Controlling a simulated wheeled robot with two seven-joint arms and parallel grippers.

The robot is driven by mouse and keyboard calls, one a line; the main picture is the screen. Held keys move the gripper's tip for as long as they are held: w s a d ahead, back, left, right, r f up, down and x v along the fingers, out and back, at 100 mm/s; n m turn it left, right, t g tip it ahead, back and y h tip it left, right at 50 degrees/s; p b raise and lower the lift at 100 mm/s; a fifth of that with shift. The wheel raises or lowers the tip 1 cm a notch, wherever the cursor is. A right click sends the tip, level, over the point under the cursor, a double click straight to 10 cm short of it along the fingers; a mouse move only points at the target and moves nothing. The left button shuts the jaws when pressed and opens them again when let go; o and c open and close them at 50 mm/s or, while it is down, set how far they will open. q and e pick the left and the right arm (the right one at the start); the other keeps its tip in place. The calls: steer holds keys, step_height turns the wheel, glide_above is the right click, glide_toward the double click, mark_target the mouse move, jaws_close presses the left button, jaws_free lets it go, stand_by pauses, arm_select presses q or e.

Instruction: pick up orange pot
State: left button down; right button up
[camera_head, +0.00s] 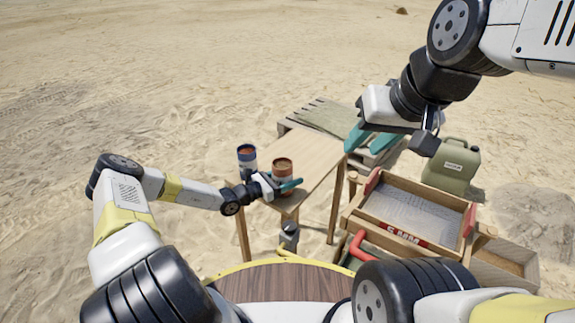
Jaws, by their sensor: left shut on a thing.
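The orange-brown pot (282,168) stands upright near the front edge of the wooden table (312,152). My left gripper (284,187) reaches in from the left and is shut on this pot, with teal fingers around its lower part. The fingers hide some of the pot's base, and I cannot tell whether it still touches the table. My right gripper (357,137) hangs high at the right, its teal fingers apart and empty, away from the pot.
A pallet with a green cloth (335,119) lies behind the table. The table's middle is bare.

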mark_target(288, 171)
arm_select(q)
steer(key=shift+r, duration=0.5)
steer(key=shift+s+a+r, duration=0.1)
steer(key=shift+s+r, duration=0.1)
steer(key=shift+r, duration=0.4)
steer(key=shift+s+a+r, duration=0.1)
steer(key=shift+s+r, duration=0.1)
steer(key=shift+r, duration=0.35)
steer(key=s+a, duration=0.3)
steer(key=s, duration=0.3)
steer(key=s+a+r, duration=0.1)
steer(key=s+a, duration=0.2)
steer(key=s, duration=0.4)
steer(key=shift+s+a+r, duration=0.2)
steer(key=shift+s+a, duration=0.1)
steer(key=shift+a, duration=0.05)
